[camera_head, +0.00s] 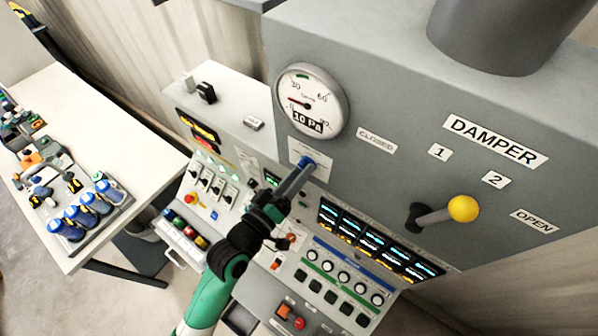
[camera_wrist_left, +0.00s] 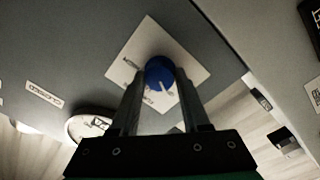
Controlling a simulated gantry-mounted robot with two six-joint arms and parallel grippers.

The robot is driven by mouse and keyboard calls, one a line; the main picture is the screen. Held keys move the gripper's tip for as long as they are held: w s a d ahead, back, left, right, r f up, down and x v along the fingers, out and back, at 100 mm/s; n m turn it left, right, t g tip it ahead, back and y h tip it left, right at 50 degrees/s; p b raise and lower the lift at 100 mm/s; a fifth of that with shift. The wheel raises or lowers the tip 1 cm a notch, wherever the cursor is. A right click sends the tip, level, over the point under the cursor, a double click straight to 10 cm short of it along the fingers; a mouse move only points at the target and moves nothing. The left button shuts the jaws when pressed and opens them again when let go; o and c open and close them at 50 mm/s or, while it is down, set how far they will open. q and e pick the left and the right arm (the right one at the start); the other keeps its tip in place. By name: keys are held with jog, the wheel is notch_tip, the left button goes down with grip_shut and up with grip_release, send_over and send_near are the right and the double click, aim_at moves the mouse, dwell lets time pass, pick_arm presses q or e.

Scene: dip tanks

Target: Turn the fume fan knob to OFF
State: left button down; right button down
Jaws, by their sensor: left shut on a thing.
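The blue fan knob (camera_head: 306,162) sits on a white label plate (camera_head: 322,172) on the grey panel, below the round gauge. In the left wrist view the knob (camera_wrist_left: 158,72) shows a short white mark near its lower right edge. The plate (camera_wrist_left: 188,62) carries small dark lettering that I cannot read fully, as the fingers cover part of it. My left gripper (camera_head: 302,170) is shut on the knob, with one finger on each side in the left wrist view (camera_wrist_left: 160,84). My right gripper is not in view.
A damper lever with a yellow ball (camera_head: 463,208) sticks out at the right of the panel. A console with displays (camera_head: 380,243) and buttons lies below. A white table (camera_head: 85,135) with bottles and tools stands at the left.

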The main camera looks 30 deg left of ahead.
pick_arm(q)
jog(key=shift+c, duration=1.9)
grip_release()
jog(key=s+a+b, duration=0.2)
jog(key=s, duration=0.9)
jog(key=shift+s+f, duration=0.15)
jog(key=shift+s, duration=0.1)
